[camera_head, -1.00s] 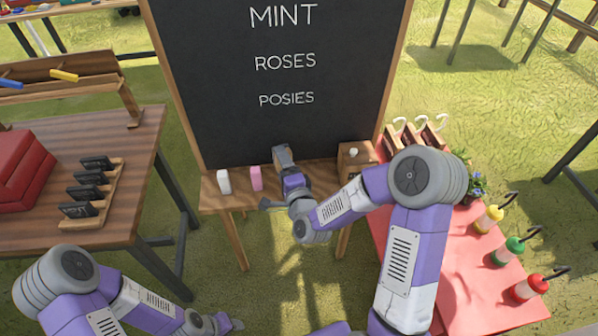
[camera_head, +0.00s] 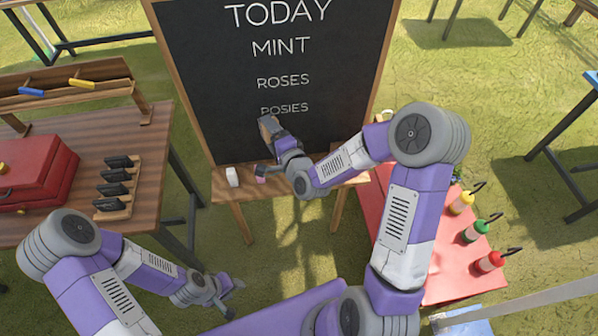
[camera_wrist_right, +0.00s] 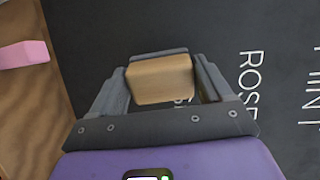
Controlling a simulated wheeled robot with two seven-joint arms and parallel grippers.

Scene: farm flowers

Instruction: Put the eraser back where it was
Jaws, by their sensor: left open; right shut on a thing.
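My right gripper (camera_head: 268,130) is shut on the eraser (camera_wrist_right: 160,79), a block with a wooden back and a dark layer on its far side. In the head view the eraser (camera_head: 267,126) is in front of the lower chalkboard (camera_head: 210,110), beside and just below the word POSIES, above the ledge. I cannot tell whether it touches the board. The ledge (camera_head: 222,189) carries a white piece (camera_head: 232,176) and a pink piece (camera_head: 260,178); the pink one also shows in the wrist view (camera_wrist_right: 24,53). My left gripper (camera_head: 232,290) is open and empty, low and away from the board.
A wooden table (camera_head: 150,150) at left holds a red box (camera_head: 45,175) and a rack of dark items (camera_head: 113,188). A red table (camera_head: 440,280) at right holds several coloured bottles (camera_head: 475,232). My right forearm hides the ledge's right part.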

